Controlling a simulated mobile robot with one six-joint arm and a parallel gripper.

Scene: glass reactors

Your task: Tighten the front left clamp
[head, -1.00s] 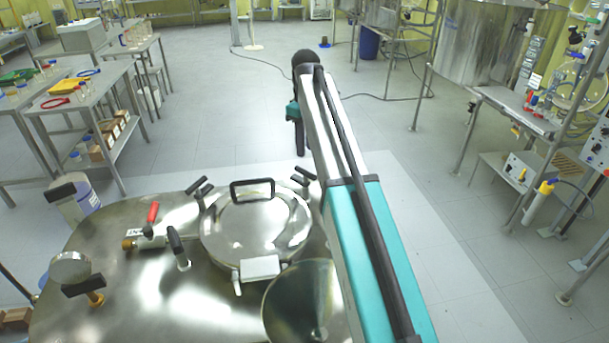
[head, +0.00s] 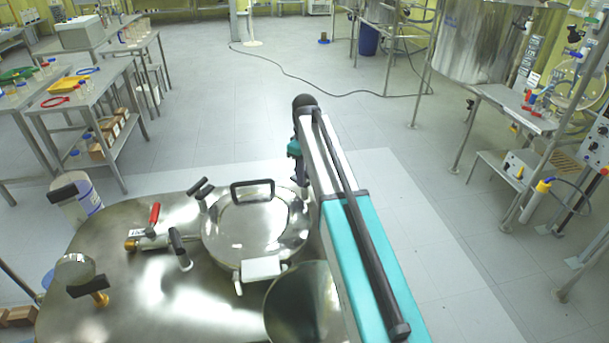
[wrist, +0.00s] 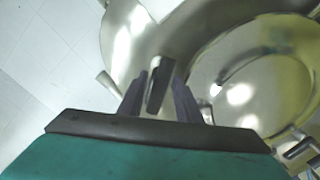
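The steel vessel has a round lid (head: 255,228) with a black bar handle (head: 252,184). A black-handled clamp (head: 201,188) sits at the lid's far left edge. In the wrist view, another black clamp handle (wrist: 158,88) stands upright beside the lid's rim. My gripper (wrist: 160,92) has its dark fingers on either side of this handle, apparently apart from it, so it looks open. In the head view my gripper (head: 301,178) points down at the lid's far right edge, where my arm hides that clamp. A further black handle (wrist: 298,148) shows at the wrist view's lower right.
A red-handled valve (head: 152,214), a black-handled fitting (head: 178,243) and a gauge-like fitting (head: 85,275) rise from the vessel top left of the lid. A white hinge block (head: 260,268) sits at the lid's near edge. The floor (head: 230,110) beyond is open.

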